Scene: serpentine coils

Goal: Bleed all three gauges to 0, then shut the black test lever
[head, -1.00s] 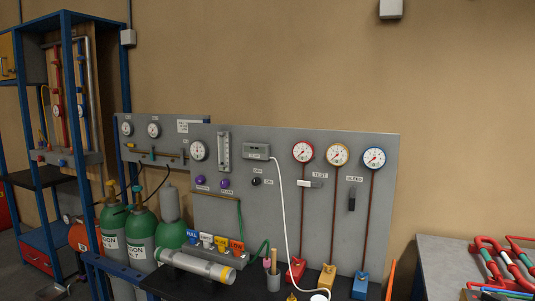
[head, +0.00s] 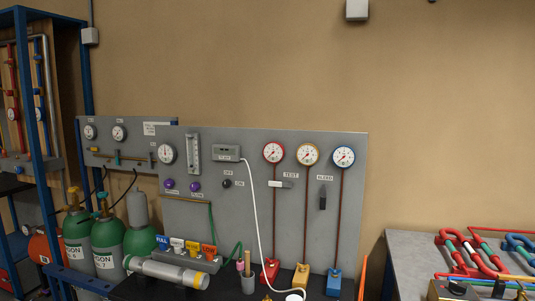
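Three gauges stand in a row on the grey panel: a red-rimmed gauge (head: 273,152), an orange-rimmed gauge (head: 308,154) and a blue-rimmed gauge (head: 343,156). Their needles are too small to read surely. A white lever (head: 281,184) lies level by the TEST label. A black lever (head: 323,199) hangs upright under a label that seems to read BLEED. Pipes run from the gauges down to a red block (head: 270,270), a yellow block (head: 300,276) and a blue block (head: 334,282). Neither of my grippers shows.
Green gas cylinders (head: 108,240) stand at the left beside a blue rack (head: 36,110). A metal tube (head: 165,271) and a cup (head: 248,284) with tools sit on the dark bench. A grey table (head: 405,260) with red and blue coils stands at the right.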

